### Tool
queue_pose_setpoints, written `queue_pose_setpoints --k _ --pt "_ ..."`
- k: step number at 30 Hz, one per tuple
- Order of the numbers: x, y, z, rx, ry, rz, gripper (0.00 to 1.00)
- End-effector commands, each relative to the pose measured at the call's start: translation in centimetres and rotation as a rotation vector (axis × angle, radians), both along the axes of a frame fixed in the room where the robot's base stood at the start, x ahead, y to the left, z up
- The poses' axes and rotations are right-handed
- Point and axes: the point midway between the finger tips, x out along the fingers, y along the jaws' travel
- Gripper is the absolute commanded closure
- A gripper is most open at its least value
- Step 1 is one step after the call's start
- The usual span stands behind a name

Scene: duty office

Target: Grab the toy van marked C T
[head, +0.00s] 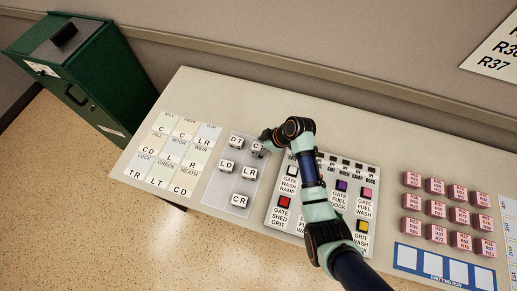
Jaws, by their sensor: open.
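Several small white toy vans with black letters stand on a pale grey mat (217,191). One van (257,148) at the mat's upper right shows a C; the rest of its marking is covered by my gripper or too small to read. My gripper (266,137) is open right over or beside this van; I cannot tell whether they touch. The other vans read DT (236,142), LD (227,167), LR (249,173) and CR (239,201).
A lettered card grid (165,160) lies left of the mat. A board (273,213) with labelled coloured squares lies to the right, under my arm. Further right are several pink blocks (435,186) and a blue-framed strip (407,257). A green cabinet (95,75) stands at the left.

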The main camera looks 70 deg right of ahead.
Motion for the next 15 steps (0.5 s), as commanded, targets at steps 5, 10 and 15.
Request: queue_pose_setpoints --k 5,10,15 --pt "0.46 -0.01 -0.70 -0.001 0.000 -0.001 0.31" --pt "0.45 0.01 -0.66 -0.001 0.000 -0.001 0.40" --pt "0.43 0.01 -0.66 -0.001 0.000 -0.001 0.68"
